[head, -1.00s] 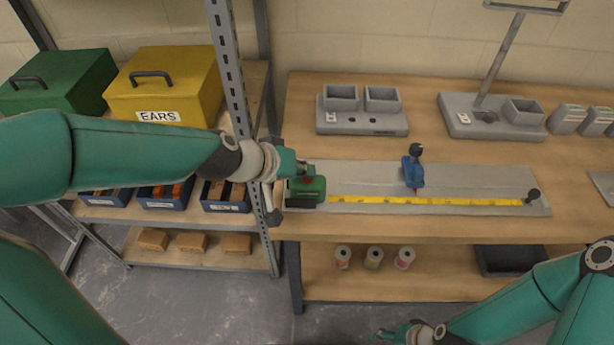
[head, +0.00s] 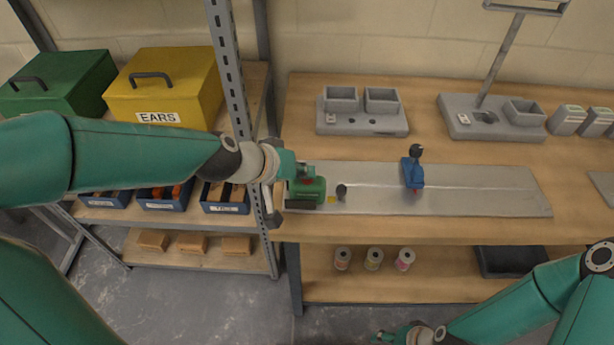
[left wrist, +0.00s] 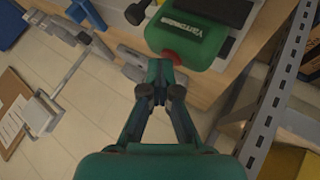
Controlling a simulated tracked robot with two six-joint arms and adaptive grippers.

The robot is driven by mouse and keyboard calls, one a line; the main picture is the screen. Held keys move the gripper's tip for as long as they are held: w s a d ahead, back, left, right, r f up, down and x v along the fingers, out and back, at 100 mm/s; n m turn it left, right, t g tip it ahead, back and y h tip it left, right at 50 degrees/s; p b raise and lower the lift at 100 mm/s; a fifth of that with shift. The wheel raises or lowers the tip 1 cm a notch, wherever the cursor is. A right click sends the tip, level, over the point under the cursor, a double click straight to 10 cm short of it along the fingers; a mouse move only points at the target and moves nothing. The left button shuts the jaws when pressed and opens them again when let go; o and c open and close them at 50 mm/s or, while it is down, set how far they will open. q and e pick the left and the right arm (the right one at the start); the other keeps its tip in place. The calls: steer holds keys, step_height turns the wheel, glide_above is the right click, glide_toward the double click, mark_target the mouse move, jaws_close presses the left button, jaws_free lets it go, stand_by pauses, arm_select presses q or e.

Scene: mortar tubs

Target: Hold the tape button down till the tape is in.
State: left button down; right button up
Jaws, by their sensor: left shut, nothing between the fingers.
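The green tape measure (head: 308,192) sits at the left end of the grey board (head: 470,200). Its red button (left wrist: 173,57) shows at the case's edge in the left wrist view. My left gripper (head: 298,172) is shut and empty, its tips at the button; the tips overlap the red there, and the exact contact is partly hidden. A very short bit of yellow tape (head: 331,199) shows just right of the case, with the dark end knob (head: 342,191) close by. My right gripper (head: 392,335) is low at the bottom edge, too small to read.
A blue clamp-like piece (head: 413,172) with a dark knob stands on the board. Grey holders (head: 362,122) stand behind on the bench. A shelf post (head: 232,75) rises close to my left wrist.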

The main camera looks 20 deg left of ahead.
mark_target(304, 181)
arm_select(q)
steer(key=shift+r, duration=0.1)
steer(key=shift+r+p, duration=0.75)
step_height(304, 181, up, 5)
steer(key=p, duration=0.4)
steer(key=shift+p, duration=0.4)
steer(key=shift+f, duration=0.1)
